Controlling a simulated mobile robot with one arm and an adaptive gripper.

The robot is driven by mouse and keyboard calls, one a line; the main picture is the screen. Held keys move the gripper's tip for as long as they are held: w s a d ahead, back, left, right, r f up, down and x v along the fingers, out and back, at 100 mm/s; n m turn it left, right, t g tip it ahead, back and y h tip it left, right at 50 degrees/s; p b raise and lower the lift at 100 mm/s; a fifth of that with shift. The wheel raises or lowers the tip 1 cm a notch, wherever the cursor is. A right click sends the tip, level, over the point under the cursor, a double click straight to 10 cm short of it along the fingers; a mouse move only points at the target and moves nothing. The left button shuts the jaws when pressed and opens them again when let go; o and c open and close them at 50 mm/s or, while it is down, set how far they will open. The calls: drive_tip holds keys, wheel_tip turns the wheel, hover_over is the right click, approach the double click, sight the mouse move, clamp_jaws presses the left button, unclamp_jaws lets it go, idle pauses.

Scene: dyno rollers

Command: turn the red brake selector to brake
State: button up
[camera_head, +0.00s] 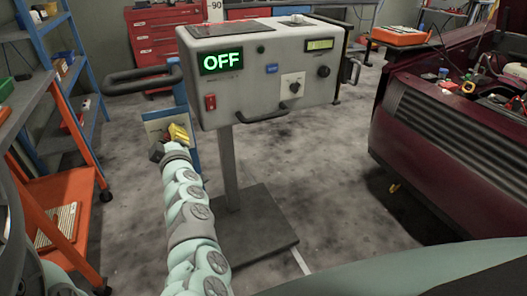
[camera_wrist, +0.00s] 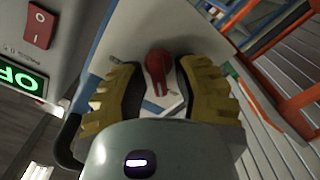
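The red brake selector (camera_wrist: 157,68) shows in the wrist view as a red knob with a lever on a pale plate (camera_wrist: 112,38). My gripper (camera_wrist: 160,78) has its two yellow-and-black fingers spread on either side of the selector, with visible gaps. It is open; I cannot tell how far the fingertips are from the plate. In the head view, my gripper (camera_head: 176,136) is in front of a panel (camera_head: 158,117) left of the grey console (camera_head: 262,88). The selector is hidden there. The console display (camera_head: 221,61) reads OFF in green.
The console has a red rocker switch (camera_head: 210,102) and a dark knob (camera_head: 295,87) on its front. A dark handle (camera_head: 140,80) sticks out to its left. A blue rack (camera_head: 50,60) and an orange cart (camera_head: 70,195) stand left; a dark red car (camera_head: 455,120) stands right.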

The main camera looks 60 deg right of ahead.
drive_tip(key=shift+o, duration=0.8)
drive_tip(key=shift+s, duration=0.15)
drive_tip(key=v, duration=1.2)
drive_tip(key=shift+d, duration=0.1)
